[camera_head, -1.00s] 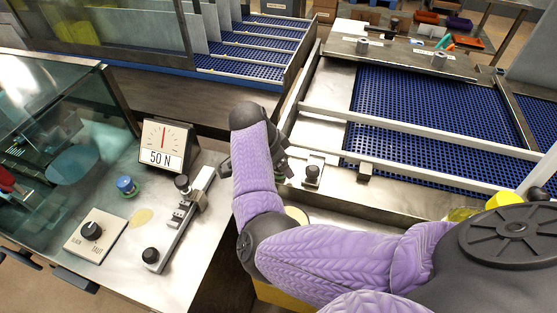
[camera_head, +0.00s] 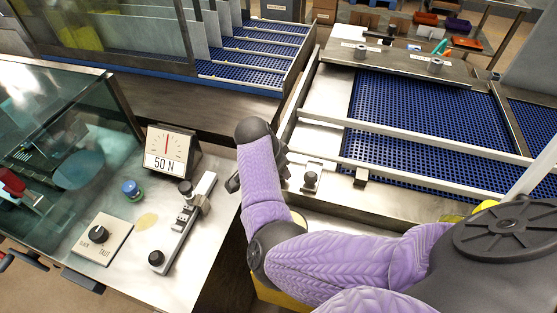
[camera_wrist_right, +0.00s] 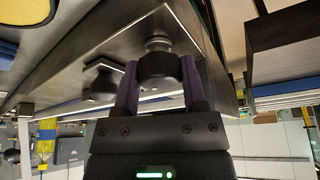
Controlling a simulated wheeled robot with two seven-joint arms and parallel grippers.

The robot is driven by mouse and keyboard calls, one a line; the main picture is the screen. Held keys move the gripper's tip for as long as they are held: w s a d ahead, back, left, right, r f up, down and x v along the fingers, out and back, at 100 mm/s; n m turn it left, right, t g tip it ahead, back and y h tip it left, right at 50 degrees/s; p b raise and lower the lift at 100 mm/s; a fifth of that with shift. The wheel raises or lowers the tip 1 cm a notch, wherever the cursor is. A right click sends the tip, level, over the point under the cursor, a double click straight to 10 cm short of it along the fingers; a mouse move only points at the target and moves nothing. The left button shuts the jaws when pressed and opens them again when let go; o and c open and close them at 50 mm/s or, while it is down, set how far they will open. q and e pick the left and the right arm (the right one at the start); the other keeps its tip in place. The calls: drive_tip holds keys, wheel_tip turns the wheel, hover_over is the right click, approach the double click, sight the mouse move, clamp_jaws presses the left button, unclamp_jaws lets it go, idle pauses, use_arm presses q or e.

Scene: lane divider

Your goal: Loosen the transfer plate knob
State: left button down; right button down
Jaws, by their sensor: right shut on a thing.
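In the right wrist view a black round knob (camera_wrist_right: 158,68) on a short metal collar sits at a grey metal plate (camera_wrist_right: 200,22). My right gripper (camera_wrist_right: 160,82) has one purple-padded finger on each side of this knob and is shut on it. In the head view my right arm's purple sleeve hides most of that gripper and the held knob; only dark edges show beside the sleeve. A second black knob (camera_wrist_right: 100,85) stands left of the held one in the wrist view. My left gripper is not in view.
The left table bears a 50 N gauge (camera_head: 172,152), a blue button (camera_head: 131,189), a selector dial (camera_head: 98,234) and a metal slide (camera_head: 184,225) with black knobs. Right of my arm are a small knob bracket (camera_head: 310,180), metal rails and a blue mesh belt (camera_head: 415,115).

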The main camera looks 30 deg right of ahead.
drive_tip(key=n+p, duration=0.2)
drive_tip(key=n+t+p, duration=0.1)
drive_tip(key=p, duration=0.1)
drive_tip(key=n+t+y+p, duration=0.1)
drive_tip(key=n+p, duration=0.1)
drive_tip(key=shift+r+n, duration=0.25)
drive_tip(key=shift+n, duration=0.05)
drive_tip(key=n+p, duration=0.2)
drive_tip(key=shift+s+n+t+y, duration=0.1)
drive_tip(key=shift+n+t+y, duration=0.2)
drive_tip(key=shift+n+y, duration=0.1)
drive_tip(key=n+y+p, duration=0.1)
drive_tip(key=n+p, duration=0.1)
drive_tip(key=n, duration=0.1)
drive_tip(key=shift+d+f+t, duration=0.1)
drive_tip(key=shift+f+t, duration=0.05)
drive_tip(key=shift+t, duration=0.15)
drive_tip(key=n+y, duration=0.1)
drive_tip(key=n, duration=0.1)
drive_tip(key=shift+f+n, duration=0.1)
drive_tip(key=shift+n, duration=0.3)
drive_tip(key=shift+n+y+p, duration=0.3)
drive_tip(key=shift+n+y, duration=0.2)
drive_tip(key=shift+n, duration=0.5)
drive_tip(key=shift+f, duration=0.1)
drive_tip(key=shift+c, duration=0.7)
unclamp_jaws()
